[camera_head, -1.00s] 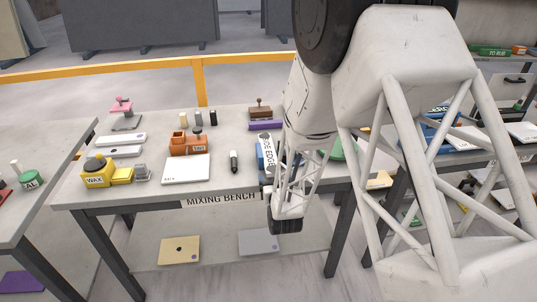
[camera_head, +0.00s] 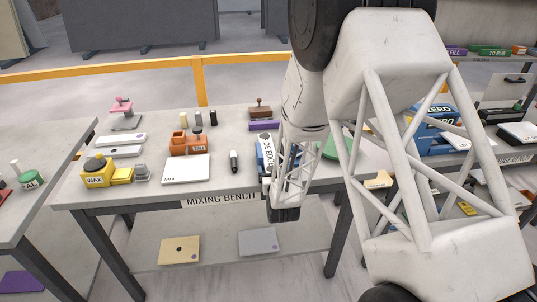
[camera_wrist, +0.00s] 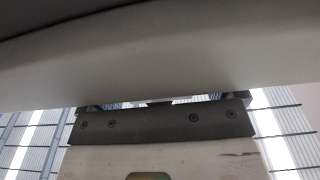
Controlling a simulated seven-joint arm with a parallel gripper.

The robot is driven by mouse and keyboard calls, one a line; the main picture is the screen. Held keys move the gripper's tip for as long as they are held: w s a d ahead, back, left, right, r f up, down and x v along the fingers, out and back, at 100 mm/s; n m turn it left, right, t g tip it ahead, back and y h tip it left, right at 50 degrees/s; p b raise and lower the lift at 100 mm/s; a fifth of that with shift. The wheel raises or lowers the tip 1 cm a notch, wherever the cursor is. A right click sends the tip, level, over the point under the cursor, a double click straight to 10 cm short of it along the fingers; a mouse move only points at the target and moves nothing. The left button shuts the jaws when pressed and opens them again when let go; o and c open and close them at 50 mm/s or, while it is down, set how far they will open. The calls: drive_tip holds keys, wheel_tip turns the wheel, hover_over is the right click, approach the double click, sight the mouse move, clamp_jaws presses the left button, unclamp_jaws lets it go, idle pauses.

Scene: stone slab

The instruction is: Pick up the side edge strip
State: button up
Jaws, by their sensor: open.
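A white label reading "DE EDGE" (camera_head: 266,149), its first letters not readable, shows at the right part of the mixing bench on a blue item (camera_head: 264,167). My arm covers part of it, and I cannot make out the strip itself. My gripper (camera_head: 284,213) is the dark end below the white lattice link, at the bench's front edge, just in front of and below the label. It is open, and I see nothing held. The wrist view shows a dark screwed bar, pale surfaces and window-like panels, with no strip.
The mixing bench (camera_head: 215,187) also holds a white box (camera_head: 186,169), an orange holder (camera_head: 188,145), a yellow wax block (camera_head: 98,176), a dark marker (camera_head: 234,161) and a purple block (camera_head: 263,126). Two flat boxes lie below. Another bench stands right, partly behind my arm.

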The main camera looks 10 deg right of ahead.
drive_tip(key=shift+w, duration=0.65)
drive_tip(key=c, duration=1.3)
drive_tip(key=shift+o, duration=0.2)
drive_tip(key=shift+d+r, duration=0.1)
drive_tip(key=shift+r, duration=0.05)
drive_tip(key=shift+d+r, duration=0.15)
drive_tip(key=shift+r, duration=0.2)
wheel_tip(320, 180, up, 11)
drive_tip(key=d, duration=1.9)
drive_tip(key=shift+d+f, duration=0.2)
drive_tip(key=shift+d, duration=0.05)
